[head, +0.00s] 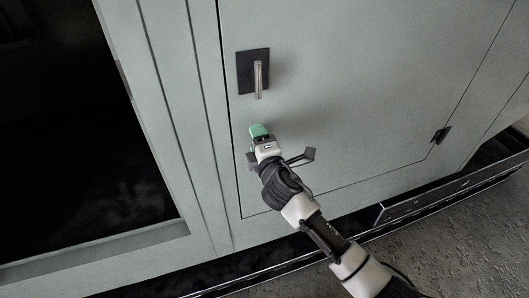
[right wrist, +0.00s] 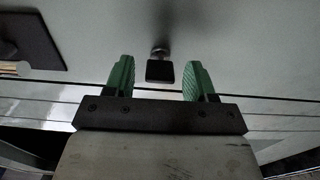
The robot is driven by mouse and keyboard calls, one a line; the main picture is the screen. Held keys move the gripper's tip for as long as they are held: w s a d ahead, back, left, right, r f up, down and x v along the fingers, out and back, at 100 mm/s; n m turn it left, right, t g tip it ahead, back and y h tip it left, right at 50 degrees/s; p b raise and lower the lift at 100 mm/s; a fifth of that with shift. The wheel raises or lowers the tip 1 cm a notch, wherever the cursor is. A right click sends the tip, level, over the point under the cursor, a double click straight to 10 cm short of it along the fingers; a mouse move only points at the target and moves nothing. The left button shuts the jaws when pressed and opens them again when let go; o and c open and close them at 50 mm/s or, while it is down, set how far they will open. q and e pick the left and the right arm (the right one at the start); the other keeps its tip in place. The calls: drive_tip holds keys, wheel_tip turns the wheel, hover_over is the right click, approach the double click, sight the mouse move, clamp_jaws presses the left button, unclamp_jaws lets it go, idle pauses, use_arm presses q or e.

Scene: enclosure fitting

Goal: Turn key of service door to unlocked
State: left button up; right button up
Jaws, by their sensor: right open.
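The service door (head: 350,75) is a pale grey-green panel, closed in its frame. The key (right wrist: 160,71), with a small dark square head on a short metal stem, sticks out from the door face in the right wrist view. My right gripper (head: 259,131) is in front of the door, below the handle. In the right wrist view its green fingers (right wrist: 157,72) are open, one on each side of the key head, with gaps visible on both sides. The key is hidden behind the gripper in the head view. My left gripper is not in view.
A metal lever handle (head: 259,78) on a dark plate (head: 246,62) is on the door just above my right gripper. A dark hinge (head: 440,135) is at the door's right edge. A dark opening (head: 75,130) lies to the left, beyond the frame.

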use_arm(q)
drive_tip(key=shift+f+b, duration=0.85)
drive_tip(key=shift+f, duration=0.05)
use_arm(e)
drive_tip(key=v, duration=1)
